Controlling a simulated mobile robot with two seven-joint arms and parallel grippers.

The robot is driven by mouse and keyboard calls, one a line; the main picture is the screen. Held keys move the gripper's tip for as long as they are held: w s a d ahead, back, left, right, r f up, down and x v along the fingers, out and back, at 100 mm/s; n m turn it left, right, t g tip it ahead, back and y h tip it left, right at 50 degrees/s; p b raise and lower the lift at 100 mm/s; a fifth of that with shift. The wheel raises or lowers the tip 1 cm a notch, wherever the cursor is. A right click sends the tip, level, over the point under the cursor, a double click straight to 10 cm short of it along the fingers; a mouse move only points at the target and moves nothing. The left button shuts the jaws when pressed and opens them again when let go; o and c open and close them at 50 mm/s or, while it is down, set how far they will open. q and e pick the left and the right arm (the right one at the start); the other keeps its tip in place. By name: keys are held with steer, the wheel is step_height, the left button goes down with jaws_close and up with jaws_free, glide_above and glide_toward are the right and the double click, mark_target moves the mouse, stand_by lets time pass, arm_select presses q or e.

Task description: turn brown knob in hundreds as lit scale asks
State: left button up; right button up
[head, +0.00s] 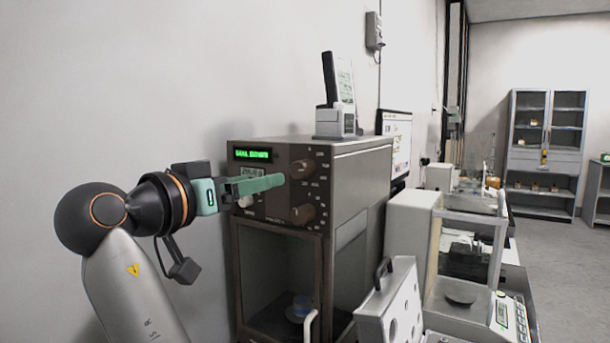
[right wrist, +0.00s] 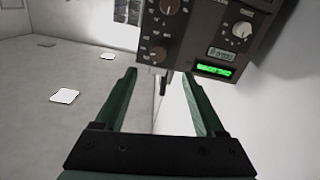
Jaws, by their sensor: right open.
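A dark brown scale (head: 275,232) has a lit green display (head: 253,154) with lettering too small to read surely; the display also shows in the right wrist view (right wrist: 214,70). Two brown knobs sit on its front right, an upper knob (head: 302,169) and a lower knob (head: 303,215). Their dial marks are unreadable. A pale knob (right wrist: 241,30) sits below the display, partly hidden in the head view. My right gripper (head: 281,181) is open and empty, in front of the panel, its fingertips left of the upper knob. In the right wrist view its fingers (right wrist: 158,75) stand apart.
A small device (head: 337,122) stands on top of the scale. A pale case with a black handle (head: 392,305) stands to the right, beside a glass-walled balance (head: 470,255). A grey cabinet (head: 546,145) stands far back. The wall is close on the left.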

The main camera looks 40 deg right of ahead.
mark_target(297, 171)
steer(key=p+x, duration=0.1)
steer(key=x, duration=1.1)
steer(key=shift+s+d+r, duration=0.15)
steer(key=shift+s+r, duration=0.05)
jaws_close()
stand_by(0.4)
